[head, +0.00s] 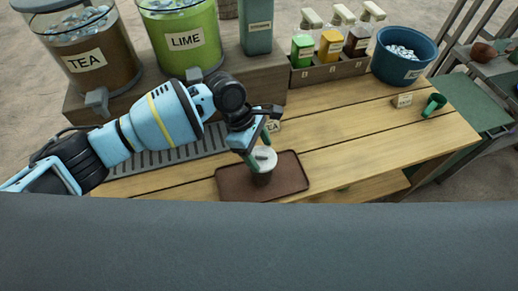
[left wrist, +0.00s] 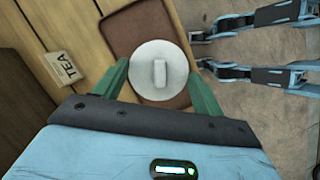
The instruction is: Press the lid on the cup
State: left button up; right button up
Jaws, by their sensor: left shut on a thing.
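The round white lid (head: 264,154) sits on top of the small dark cup (head: 262,179) on the brown tray. In the left wrist view the lid (left wrist: 142,83) is seen from above, with a pale raised tab at its middle, and it hides the cup. My left gripper (head: 258,154) reaches down over the tray, and its green fingers flank the lid; they show on both sides of it in the left wrist view (left wrist: 160,72). It is shut on the lid at its rim. Whether the lid is fully seated cannot be told.
The brown tray (head: 290,184) lies near the table's front edge. TEA (head: 95,66) and LIME (head: 181,43) dispensers stand at the back left. A bottle rack (head: 330,72) and blue bucket (head: 400,72) stand behind. The wooden table (head: 380,130) is clear right of the tray.

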pick_arm(q)
jog(key=shift+f+p, duration=0.2)
jog(key=shift+p, duration=0.1)
dwell(2.1)
jog(key=o, duration=1)
jog(key=shift+o, duration=0.6)
jog(key=shift+r, duration=0.15)
jog(key=shift+r, duration=3.4)
jog(key=shift+c, duration=0.4)
grip_shut()
